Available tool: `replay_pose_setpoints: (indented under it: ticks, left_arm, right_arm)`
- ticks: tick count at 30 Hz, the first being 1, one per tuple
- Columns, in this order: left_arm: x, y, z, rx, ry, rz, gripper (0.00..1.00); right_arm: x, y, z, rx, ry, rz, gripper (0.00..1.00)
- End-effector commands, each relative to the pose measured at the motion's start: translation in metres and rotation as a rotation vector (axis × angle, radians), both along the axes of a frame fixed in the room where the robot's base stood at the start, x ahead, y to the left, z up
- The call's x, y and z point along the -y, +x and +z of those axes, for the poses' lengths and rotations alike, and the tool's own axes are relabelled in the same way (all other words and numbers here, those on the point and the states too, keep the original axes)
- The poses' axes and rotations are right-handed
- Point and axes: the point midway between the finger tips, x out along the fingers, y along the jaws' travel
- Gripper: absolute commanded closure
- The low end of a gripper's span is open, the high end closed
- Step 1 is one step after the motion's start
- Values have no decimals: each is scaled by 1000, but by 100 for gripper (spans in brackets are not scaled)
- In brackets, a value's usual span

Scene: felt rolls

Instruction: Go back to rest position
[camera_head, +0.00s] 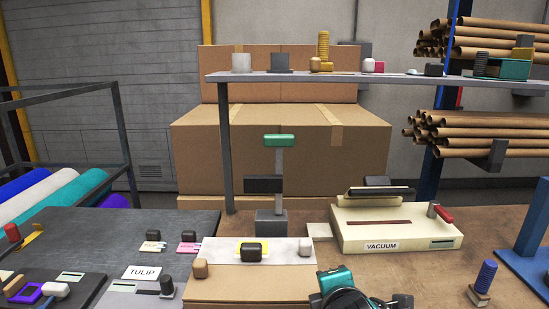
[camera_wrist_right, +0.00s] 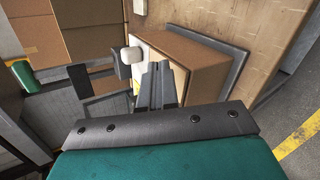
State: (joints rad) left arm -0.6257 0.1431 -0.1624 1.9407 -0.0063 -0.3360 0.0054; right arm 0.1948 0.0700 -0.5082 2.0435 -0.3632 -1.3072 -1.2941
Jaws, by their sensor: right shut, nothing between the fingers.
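My right gripper (camera_wrist_right: 158,70) is shut and empty in the right wrist view, its two grey fingers together. Its teal body and dark plate fill the bottom of that view. In the head view, a teal and black part of my right arm (camera_head: 338,285) shows at the bottom edge, in front of the low cardboard box (camera_head: 240,288). Its fingers cannot be made out there. In the wrist view, the fingertips appear near a pale rounded knob (camera_wrist_right: 131,55) and the box (camera_wrist_right: 188,52); I cannot tell the gap. My left gripper is not in view.
A cream VACUUM unit (camera_head: 360,240) stands right of the box. A grey stand with a green top (camera_head: 279,141) rises behind. A shelf (camera_head: 390,80) spans above. A dark table with a TULIP card (camera_head: 141,273) lies left. A blue-topped post (camera_head: 485,276) stands right.

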Motion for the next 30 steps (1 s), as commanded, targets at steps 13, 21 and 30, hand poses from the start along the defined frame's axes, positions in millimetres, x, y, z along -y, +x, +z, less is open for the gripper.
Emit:
replay_pose_setpoints:
  ticks: [13, 21, 30]
  left_arm:
    - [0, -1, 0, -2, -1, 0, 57]
    - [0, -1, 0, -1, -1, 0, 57]
    - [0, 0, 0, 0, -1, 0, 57]
  right_arm:
    - [81, -189, -116, -450, 866, -899, 100]
    - [101, -254, -134, -508, 1077, -1276, 100]
    - [89, -210, -176, -367, 1237, -1095, 100]
